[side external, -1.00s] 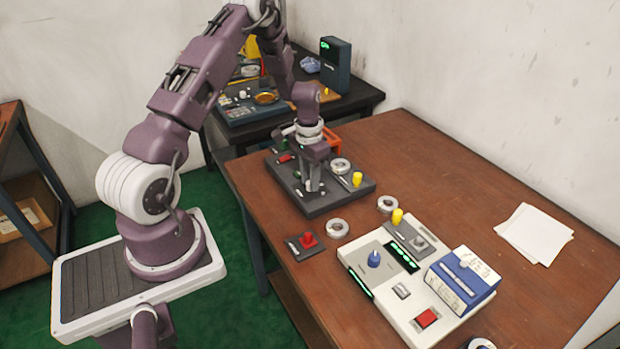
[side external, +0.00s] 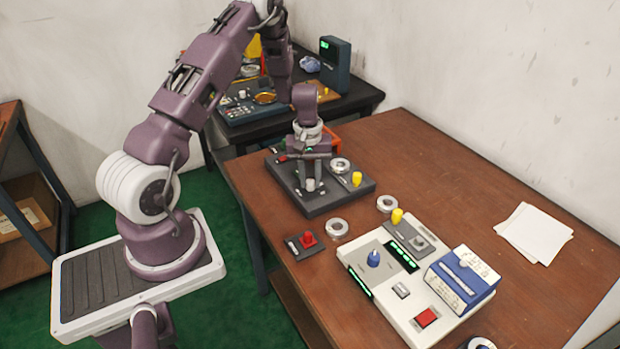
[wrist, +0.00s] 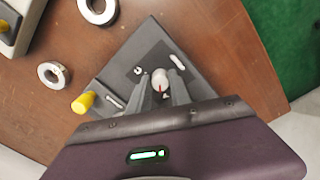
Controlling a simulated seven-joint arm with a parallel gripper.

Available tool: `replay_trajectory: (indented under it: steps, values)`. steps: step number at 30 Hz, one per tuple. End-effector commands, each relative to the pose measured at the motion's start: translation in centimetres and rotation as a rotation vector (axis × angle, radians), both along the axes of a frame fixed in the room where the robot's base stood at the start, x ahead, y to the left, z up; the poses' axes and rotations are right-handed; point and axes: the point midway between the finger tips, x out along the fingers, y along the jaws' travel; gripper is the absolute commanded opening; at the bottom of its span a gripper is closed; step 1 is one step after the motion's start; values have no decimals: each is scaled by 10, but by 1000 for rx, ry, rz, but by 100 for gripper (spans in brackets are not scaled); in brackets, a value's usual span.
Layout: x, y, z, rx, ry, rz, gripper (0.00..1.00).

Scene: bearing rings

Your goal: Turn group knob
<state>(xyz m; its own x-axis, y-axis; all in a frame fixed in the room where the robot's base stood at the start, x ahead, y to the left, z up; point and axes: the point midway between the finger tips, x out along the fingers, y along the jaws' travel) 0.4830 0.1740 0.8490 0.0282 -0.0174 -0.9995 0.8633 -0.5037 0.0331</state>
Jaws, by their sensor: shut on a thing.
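A small pale grey knob (wrist: 160,79) with a red mark sits on the dark panel (wrist: 155,40) in the wrist view. The same knob (side external: 310,185) shows in the side view near the front of the dark panel (side external: 325,205). My gripper (wrist: 161,84) points down at the panel, with one finger on each side of the knob, and is shut on it. In the side view my gripper (side external: 311,180) is low over the panel. The fingers hide part of the knob's sides.
A yellow knob (side external: 357,179) and a metal ring (side external: 340,165) are at the panel's right. More rings (side external: 337,228) lie on the brown table. A small red-knob box (side external: 305,244) and a white console (side external: 410,290) stand nearer. The table's right side is mostly clear, with papers (side external: 533,233).

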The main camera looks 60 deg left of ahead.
Motion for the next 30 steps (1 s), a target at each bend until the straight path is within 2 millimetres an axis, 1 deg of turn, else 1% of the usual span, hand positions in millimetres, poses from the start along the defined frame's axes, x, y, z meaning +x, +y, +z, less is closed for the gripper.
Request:
replay_trajectory:
  steps: [6, 12, 30]
  values:
    - [2, 1, 1, 3, -4, 120, 0]
    - [1, 1, 1, 4, -5, 186, 0]
    - [2, 1, 1, 4, -5, 218, 0]
